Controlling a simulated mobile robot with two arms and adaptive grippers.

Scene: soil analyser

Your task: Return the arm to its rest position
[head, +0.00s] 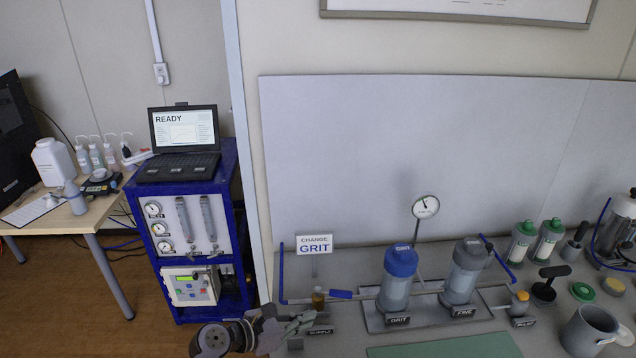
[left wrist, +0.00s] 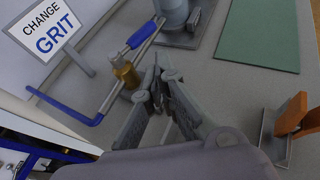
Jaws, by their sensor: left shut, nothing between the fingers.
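My left gripper (head: 300,320) is at the bottom of the head view, near the front left edge of the bench. Its fingers are shut with nothing between them. In the left wrist view the closed fingers (left wrist: 162,84) point at the bench, beside a brass fitting (left wrist: 126,74) with a blue-handled lever (left wrist: 142,34). I cannot tell whether they touch the fitting. My right gripper is not in view.
On the bench stand a "CHANGE GRIT" sign (head: 314,244), a blue-capped GRIT canister (head: 398,285) and a grey-capped FINE canister (head: 464,275). A green mat (head: 445,347) lies in front. A blue rack (head: 190,305) with a laptop (head: 183,135) stands left. An orange-handled tool (left wrist: 294,116) is right in the wrist view.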

